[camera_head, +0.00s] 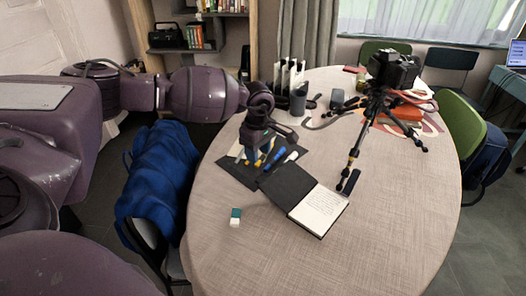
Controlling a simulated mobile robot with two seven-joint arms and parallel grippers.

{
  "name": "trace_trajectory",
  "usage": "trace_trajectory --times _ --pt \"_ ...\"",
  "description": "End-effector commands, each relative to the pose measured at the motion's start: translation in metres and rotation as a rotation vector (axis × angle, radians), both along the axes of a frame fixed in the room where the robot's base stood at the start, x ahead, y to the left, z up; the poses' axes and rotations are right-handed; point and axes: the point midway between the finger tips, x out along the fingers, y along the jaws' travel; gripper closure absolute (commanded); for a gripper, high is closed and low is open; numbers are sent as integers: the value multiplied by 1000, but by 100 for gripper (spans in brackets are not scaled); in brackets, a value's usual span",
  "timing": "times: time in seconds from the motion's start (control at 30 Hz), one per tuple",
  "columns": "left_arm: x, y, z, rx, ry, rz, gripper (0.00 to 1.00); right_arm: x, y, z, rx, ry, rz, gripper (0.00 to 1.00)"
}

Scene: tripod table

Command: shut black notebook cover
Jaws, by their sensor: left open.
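The black notebook lies open on the round table (405,215). Its black cover (287,184) is spread out to the left, and its white written page (320,207) faces up on the right. My left gripper (252,158) is open and points down, just behind and left of the cover in the picture. I see nothing between its fingers. It hides part of the dark mat (240,178) below it. I cannot tell its exact height above the mat. My right gripper is not in view.
A blue marker (275,154) and a white pen (291,157) lie near the gripper. A tripod (368,125) carrying a black camera (393,68) stands behind the notebook. A teal-and-white eraser (235,216) lies front left. A dark cup (298,98) stands behind. The table's front is clear.

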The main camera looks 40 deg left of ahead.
Motion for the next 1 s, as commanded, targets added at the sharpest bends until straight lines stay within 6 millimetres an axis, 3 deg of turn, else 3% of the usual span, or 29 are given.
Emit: trace_trajectory --times 0.37,1.0 --pt "0 -1 -15 -6 2 -9 55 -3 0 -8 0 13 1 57" --pt "0 -2 -66 -8 2 -8 55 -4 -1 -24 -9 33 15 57"
